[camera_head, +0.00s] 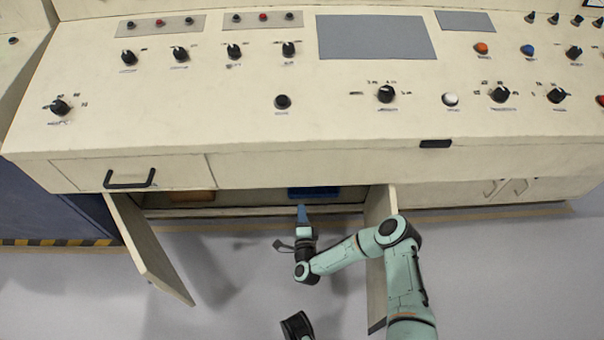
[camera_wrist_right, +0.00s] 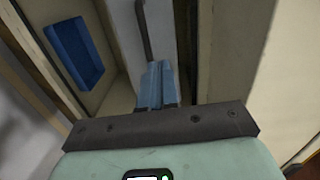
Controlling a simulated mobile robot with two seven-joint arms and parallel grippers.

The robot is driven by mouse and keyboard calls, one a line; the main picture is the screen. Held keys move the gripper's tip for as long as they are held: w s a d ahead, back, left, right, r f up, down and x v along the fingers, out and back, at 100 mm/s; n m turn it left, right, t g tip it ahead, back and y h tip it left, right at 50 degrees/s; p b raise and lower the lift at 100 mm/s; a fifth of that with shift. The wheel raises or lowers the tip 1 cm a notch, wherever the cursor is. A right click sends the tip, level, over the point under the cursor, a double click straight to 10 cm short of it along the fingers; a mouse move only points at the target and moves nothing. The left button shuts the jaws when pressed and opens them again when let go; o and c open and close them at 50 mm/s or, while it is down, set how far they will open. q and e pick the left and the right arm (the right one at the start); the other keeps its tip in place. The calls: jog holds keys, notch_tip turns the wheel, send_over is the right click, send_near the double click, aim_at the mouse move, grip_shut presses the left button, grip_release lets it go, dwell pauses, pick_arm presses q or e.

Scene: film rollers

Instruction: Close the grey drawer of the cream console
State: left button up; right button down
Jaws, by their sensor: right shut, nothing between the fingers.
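The cream console (camera_head: 190,105) fills the upper part of the head view. I cannot clearly pick out a grey drawer. A cream panel with a black handle (camera_head: 130,180) lies under the left of the desktop and looks flush. My right gripper (camera_head: 302,208) is shut and empty, at the open lower cabinet, just in front of a blue tray (camera_head: 314,191). In the right wrist view its bluish fingers (camera_wrist_right: 157,85) are together beside a dark bar (camera_wrist_right: 143,32); contact cannot be told. My left gripper is not identifiable.
Two cabinet doors stand open, the left door (camera_head: 148,248) and the right door (camera_head: 377,270), on either side of my right gripper. The blue tray also shows in the wrist view (camera_wrist_right: 75,52).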

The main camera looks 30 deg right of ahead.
pick_arm(q)
jog(key=w+a+f+t+b, duration=0.1)
jog(key=w+f+b, duration=0.2)
jog(key=w, duration=0.1)
jog(key=s+f+g+b, duration=0.1)
jog(key=s+f, duration=0.2)
jog(key=s, duration=0.2)
jog(key=shift+a+f+g+b, duration=0.25)
jog(key=shift+a+g+b, duration=0.05)
jog(key=shift+a+g, duration=0.15)
pick_arm(e)
jog(key=d+x, duration=0.1)
jog(key=x, duration=1.3)
jog(key=shift+d+r+m+h, duration=0.3)
jog(key=shift+r, duration=0.35)
pick_arm(q)
jog(key=shift+y, duration=0.3)
